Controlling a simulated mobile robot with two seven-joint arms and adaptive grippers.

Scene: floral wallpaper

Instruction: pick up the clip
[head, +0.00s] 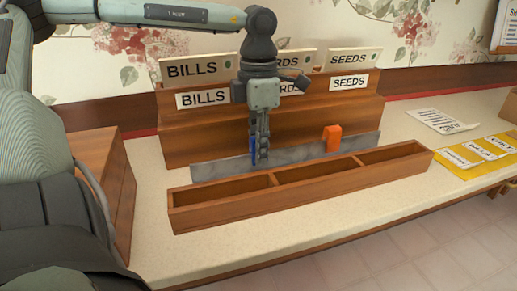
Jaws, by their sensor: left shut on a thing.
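A blue clip (253,151) is at the fingertips of my left gripper (259,155), in front of the grey strip (220,169). My left gripper points down from above and is shut on the blue clip; the fingers hide part of it. I cannot tell whether the clip still touches the strip. An orange clip (333,138) sits on the same strip to the right. My right gripper is not in view.
A wooden tray with three empty compartments (330,187) lies in front of the strip. Behind stands a wooden sorter (175,131) with signs such as BILLS and SEEDS. A wooden box (110,170) is at left; papers (442,121) and a yellow sheet (475,157) at right.

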